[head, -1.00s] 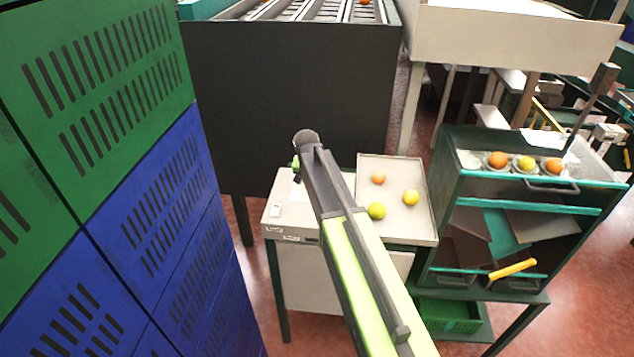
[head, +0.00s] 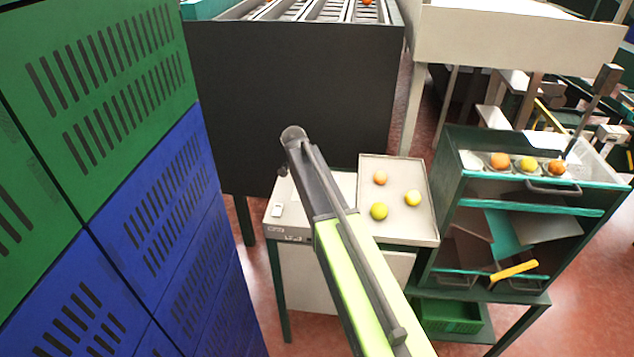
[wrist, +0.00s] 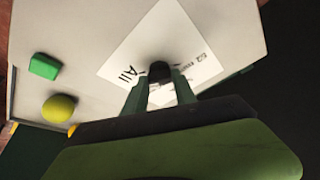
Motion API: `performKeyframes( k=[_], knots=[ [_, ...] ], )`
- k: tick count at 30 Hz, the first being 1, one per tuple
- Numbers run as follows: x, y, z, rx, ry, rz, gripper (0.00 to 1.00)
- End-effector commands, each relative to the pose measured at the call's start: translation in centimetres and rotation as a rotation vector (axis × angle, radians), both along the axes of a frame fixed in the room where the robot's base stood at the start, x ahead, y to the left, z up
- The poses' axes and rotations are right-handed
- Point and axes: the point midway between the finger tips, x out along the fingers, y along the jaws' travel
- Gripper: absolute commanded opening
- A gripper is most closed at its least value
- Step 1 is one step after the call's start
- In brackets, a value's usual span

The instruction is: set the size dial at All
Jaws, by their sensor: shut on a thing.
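The size dial is a dark round knob (wrist: 159,71) on a white card (wrist: 135,45) in the wrist view. The card carries the printed word "All" (wrist: 128,73) left of the knob and smaller print to its right, partly hidden by my fingers. My gripper (wrist: 160,82) is shut on the knob, one finger on each side. I cannot tell which label the knob points to. In the head view my arm (head: 335,240) reaches over the white stand (head: 320,184) and hides the dial.
A shallow tray (head: 394,160) on the stand holds an orange fruit (head: 380,178) and two yellowish ones. A green block (wrist: 44,66) and a yellow-green fruit (wrist: 59,108) lie left of the card. Blue and green crates (head: 160,210) rise close on the left.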

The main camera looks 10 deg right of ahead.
Motion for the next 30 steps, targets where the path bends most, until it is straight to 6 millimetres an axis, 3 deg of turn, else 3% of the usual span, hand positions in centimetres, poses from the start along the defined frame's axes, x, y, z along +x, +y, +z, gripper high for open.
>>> performKeyframes(
  k=[8,9,13,23,30],
  knots=[
    [-0.2,-0.4,-0.1,-0.004,0.007,-0.008,0.0],
    [-0.3,-0.4,-0.1,-0.004,0.007,-0.008,0.37],
    [-0.2,-0.3,-0.1,-0.003,0.005,-0.007,0.54],
    [-0.1,-0.2,0.1,-0.001,0.003,-0.003,0.55],
    [-0.7,0.4,2.7,-0.001,0.002,-0.003,0.55]
  ],
)
